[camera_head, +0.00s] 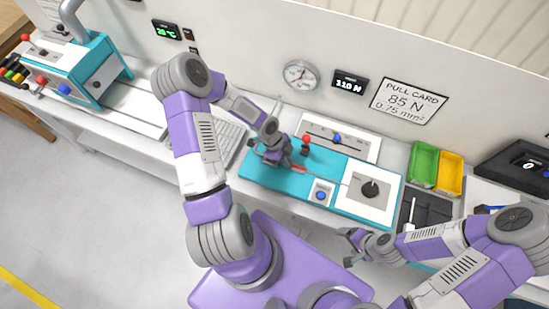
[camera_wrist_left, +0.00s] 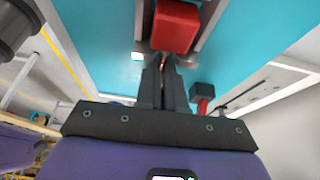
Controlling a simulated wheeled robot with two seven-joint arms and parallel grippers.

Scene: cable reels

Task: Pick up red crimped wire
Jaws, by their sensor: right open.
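The teal pull tester (camera_head: 265,178) lies on the bench, with a white plate and black knob (camera_head: 369,189) at its right end. The red crimped wire (camera_head: 299,168) shows as a short red piece on the tester beside my left gripper (camera_head: 285,163). In the left wrist view a red block (camera_wrist_left: 175,27) sits just beyond the fingertips of my left gripper (camera_wrist_left: 165,65). The fingers are close together, with a thin reddish strand between them, so they look shut on the wire. My right gripper (camera_head: 350,243) is open and empty in front of the bench.
A red-topped lever (camera_head: 305,141) stands close behind my left gripper. Green (camera_head: 424,164) and yellow (camera_head: 450,174) bins and a dark tray (camera_head: 430,209) are at the right. A teal machine (camera_head: 90,70) stands at the far left.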

